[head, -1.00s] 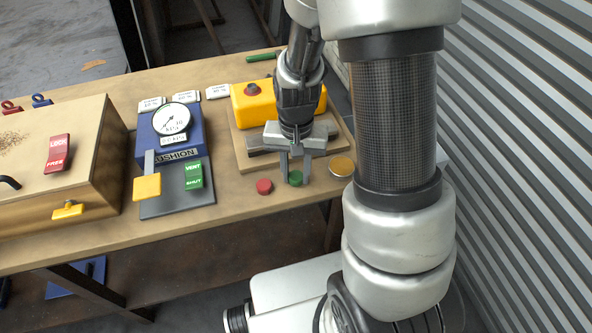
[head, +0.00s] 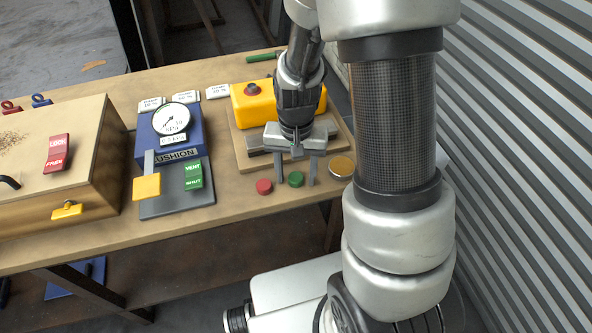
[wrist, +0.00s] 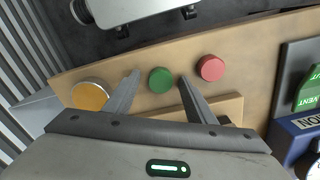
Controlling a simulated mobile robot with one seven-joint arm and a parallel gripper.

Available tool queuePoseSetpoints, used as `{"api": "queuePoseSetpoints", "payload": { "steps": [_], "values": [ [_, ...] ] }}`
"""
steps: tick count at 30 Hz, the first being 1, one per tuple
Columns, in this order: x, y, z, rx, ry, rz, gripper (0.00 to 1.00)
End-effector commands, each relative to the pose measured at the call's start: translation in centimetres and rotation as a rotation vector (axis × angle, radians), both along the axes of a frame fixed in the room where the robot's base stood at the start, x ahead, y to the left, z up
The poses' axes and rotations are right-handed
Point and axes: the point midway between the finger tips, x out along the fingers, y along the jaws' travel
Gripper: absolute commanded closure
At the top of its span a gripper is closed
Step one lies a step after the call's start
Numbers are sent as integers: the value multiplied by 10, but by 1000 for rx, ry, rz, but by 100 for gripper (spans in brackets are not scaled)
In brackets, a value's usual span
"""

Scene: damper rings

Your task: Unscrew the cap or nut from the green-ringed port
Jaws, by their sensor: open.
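A small round green cap (head: 295,179) sits near the front edge of the table, right of a similar red cap (head: 264,187). In the wrist view the green cap (wrist: 161,80) lies between my two fingertips, with the red cap (wrist: 210,68) just outside the right finger. I cannot make out a separate ring or port under the green cap. My gripper (head: 296,182) points down over the green cap, jaws open and empty, with a gap on each side. It also shows in the wrist view (wrist: 158,78). Fingertip height relative to the cap is unclear.
A gold round lid (head: 341,166) is close to the right finger. A yellow box (head: 262,103) with a red button stands on a wooden board behind my gripper. A blue gauge unit (head: 186,148) and a wooden box (head: 103,190) stand left. The table's front edge is close.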

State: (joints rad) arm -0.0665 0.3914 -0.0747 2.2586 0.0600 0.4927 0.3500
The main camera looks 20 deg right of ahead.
Motion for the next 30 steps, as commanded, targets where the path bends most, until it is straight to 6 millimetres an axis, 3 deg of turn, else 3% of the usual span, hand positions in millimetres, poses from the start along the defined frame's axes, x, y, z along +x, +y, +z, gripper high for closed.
{"api": "queuePoseSetpoints", "payload": {
  "steps": [5, 21, 30],
  "values": [
    [0, 0, 12, 1, -1, 0, 50],
    [1, 0, 136, 0, -4, 0, 50],
    [0, 0, 172, 1, -1, 0, 50]
  ]
}}
